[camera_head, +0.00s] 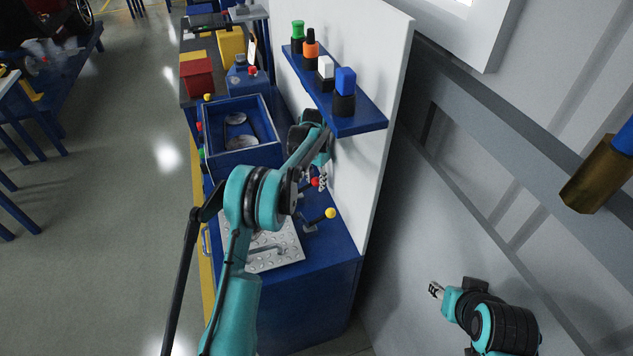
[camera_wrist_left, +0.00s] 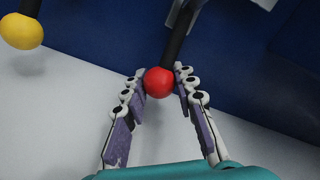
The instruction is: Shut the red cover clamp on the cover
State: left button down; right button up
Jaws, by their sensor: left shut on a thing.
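The red cover clamp shows as a dark lever with a red ball knob (camera_head: 315,182), standing at the back of the blue bench beside the white wall panel. In the left wrist view the red knob (camera_wrist_left: 159,81) sits between the fingertips of my left gripper (camera_wrist_left: 160,84), which is shut on it. In the head view my left gripper (camera_head: 322,182) is small and partly hidden by my own arm. The silver tread-plate cover (camera_head: 284,256) lies on the bench top, partly behind my arm. My right gripper (camera_head: 437,290) is apart at the lower right, and its fingers are too small to judge.
A second lever with a yellow knob (camera_head: 330,213) stands close by, nearer the bench front. A blue shelf (camera_head: 360,124) with several coloured-top bottles is above. A blue open box (camera_head: 265,150) stands beyond my left arm.

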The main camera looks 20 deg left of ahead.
pick_arm(q)
jog(key=shift+r, duration=0.1)
jog(key=shift+s+a+r+t+h, duration=0.25)
jog(key=shift+a+r+t+h, duration=0.3)
jog(key=shift+h, duration=0.25)
jog(key=shift+s+a+r+t+h+b, duration=0.25)
jog(key=shift+r+t+h, duration=0.15)
jog(key=shift+h, duration=0.15)
jog(key=shift+s+a+r+t+h+b, duration=0.1)
jog(key=shift+a+r+t+h+b, duration=0.2)
jog(key=shift+h, duration=0.25)
jog(key=a+t+h+b, duration=0.1)
jog(key=s+r+t+h, duration=0.1)
jog(key=h, duration=0.1)
jog(key=shift+s+a+b, duration=0.15)
jog(key=shift+a+b, duration=0.2)
jog(key=shift+s+a+r+t+h+b, duration=0.2)
jog(key=shift+s+a+t+h+b, duration=0.1)
jog(key=shift+a+t+h, duration=0.15)
jog(key=shift+s+a+r+t+h+b, duration=0.2)
jog(key=shift+t+h+b, duration=0.1)
jog(key=shift+h, duration=0.25)
jog(key=shift+s+a, duration=0.25)
jog(key=shift+a, duration=0.1)
jog(key=shift+s+a, duration=0.2)
jog(key=shift+a, duration=0.2)
